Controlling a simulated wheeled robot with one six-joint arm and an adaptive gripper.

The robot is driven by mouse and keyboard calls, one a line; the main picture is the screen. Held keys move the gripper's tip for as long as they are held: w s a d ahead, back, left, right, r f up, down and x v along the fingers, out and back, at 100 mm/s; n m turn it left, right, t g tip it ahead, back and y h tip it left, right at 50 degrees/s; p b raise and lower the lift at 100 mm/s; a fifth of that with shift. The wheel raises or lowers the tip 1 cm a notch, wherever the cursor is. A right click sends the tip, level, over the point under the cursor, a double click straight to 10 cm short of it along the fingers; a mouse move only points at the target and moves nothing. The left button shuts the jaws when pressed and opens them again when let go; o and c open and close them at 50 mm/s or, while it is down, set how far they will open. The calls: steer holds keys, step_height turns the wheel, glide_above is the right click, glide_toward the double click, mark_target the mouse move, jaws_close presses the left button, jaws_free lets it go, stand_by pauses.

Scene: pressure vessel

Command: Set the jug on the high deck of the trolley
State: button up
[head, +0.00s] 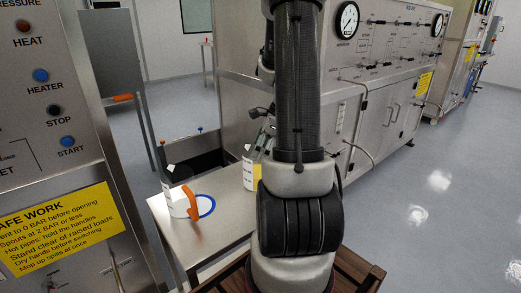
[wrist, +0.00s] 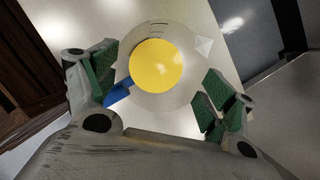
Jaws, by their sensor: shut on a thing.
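A pale jug with a round yellow area inside its rim (wrist: 155,65) sits between the green-padded fingers of my gripper (wrist: 160,88) in the wrist view. A blue part, probably its handle, shows at its left side, and a pale spout at its upper right. In the head view this held jug (head: 248,168) is partly hidden behind my arm, over or on the steel table (head: 215,233). I cannot tell whether its base touches the table. My gripper also shows in the head view (head: 262,140). I cannot surely make out the trolley or its high deck.
A dark low structure (head: 205,160) lies behind. Control panels stand at left and back; brown wooden slats (head: 225,277) are at the front. Floor at right is clear.

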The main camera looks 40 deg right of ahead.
steer(key=o, duration=1.3)
steer(key=v, duration=1.1)
steer(key=s+a+r+n+h, duration=0.1)
steer(key=s+a+r+n, duration=0.1)
steer(key=a+n, duration=0.4)
steer(key=s+a+r+n+h, duration=0.1)
steer(key=s+a+r+n, duration=0.2)
steer(key=n, duration=0.9)
steer(key=s+a+r+n+t+h, duration=0.1)
steer(key=s+a+r+n, duration=0.1)
steer(key=s+a+n, duration=0.3)
steer(key=shift+s+a+r+n, duration=0.2)
steer(key=shift+s+a+n, duration=0.05)
steer(key=shift+a+n, duration=2.05)
